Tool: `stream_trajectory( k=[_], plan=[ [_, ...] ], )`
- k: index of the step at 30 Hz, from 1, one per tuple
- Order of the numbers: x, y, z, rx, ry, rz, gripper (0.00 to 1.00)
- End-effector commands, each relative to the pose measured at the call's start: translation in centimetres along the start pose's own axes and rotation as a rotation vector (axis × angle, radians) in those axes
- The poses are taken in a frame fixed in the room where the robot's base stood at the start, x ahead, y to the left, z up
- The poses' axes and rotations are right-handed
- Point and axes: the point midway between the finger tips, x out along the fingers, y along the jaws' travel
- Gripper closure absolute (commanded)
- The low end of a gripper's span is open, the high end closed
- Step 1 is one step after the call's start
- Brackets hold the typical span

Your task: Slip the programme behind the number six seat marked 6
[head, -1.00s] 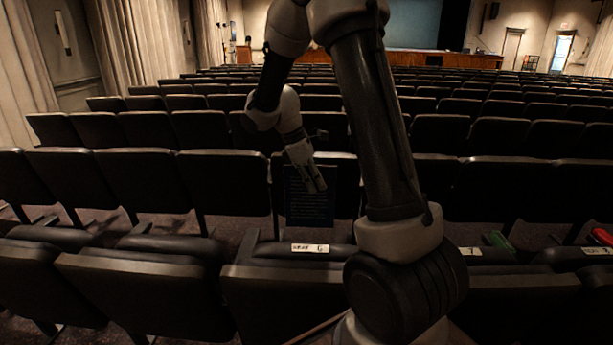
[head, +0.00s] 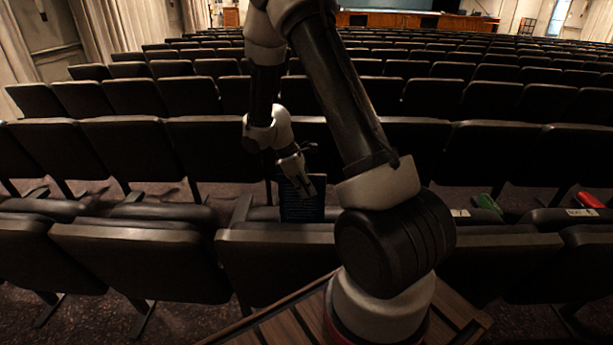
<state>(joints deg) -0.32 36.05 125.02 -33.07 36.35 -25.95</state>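The programme (head: 297,205) is a dark blue sheet or booklet with faint print, held upright by my gripper (head: 300,184). My gripper points down and appears closed on its upper edge. The programme's lower edge meets the top of the near-row seat back (head: 275,262); I cannot tell whether it touches or passes beyond it. The white label marked 6 is not visible now; the programme stands in front of where it was. My arm hides the right part of this seat.
A white label (head: 460,212) and a green object (head: 487,203) lie on the seat to the right. A red object (head: 590,200) and another label (head: 581,212) are farther right. Rows of dark seats (head: 400,146) fill the hall beyond.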

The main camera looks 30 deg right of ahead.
Motion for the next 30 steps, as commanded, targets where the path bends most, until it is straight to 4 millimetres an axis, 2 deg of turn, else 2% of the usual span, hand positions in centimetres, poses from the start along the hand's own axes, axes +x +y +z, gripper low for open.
stream_trajectory(
  k=[9, 15, 21, 30],
  plan=[
    [4.9, -0.1, -1.9, 0.000, -0.002, -0.003, 1.00],
    [7.1, -0.1, -2.9, 0.000, -0.001, -0.001, 1.00],
    [8.2, -0.1, -3.4, 0.000, 0.000, -0.001, 1.00],
    [8.2, -0.1, -3.5, 0.000, 0.000, 0.000, 1.00]
  ],
)
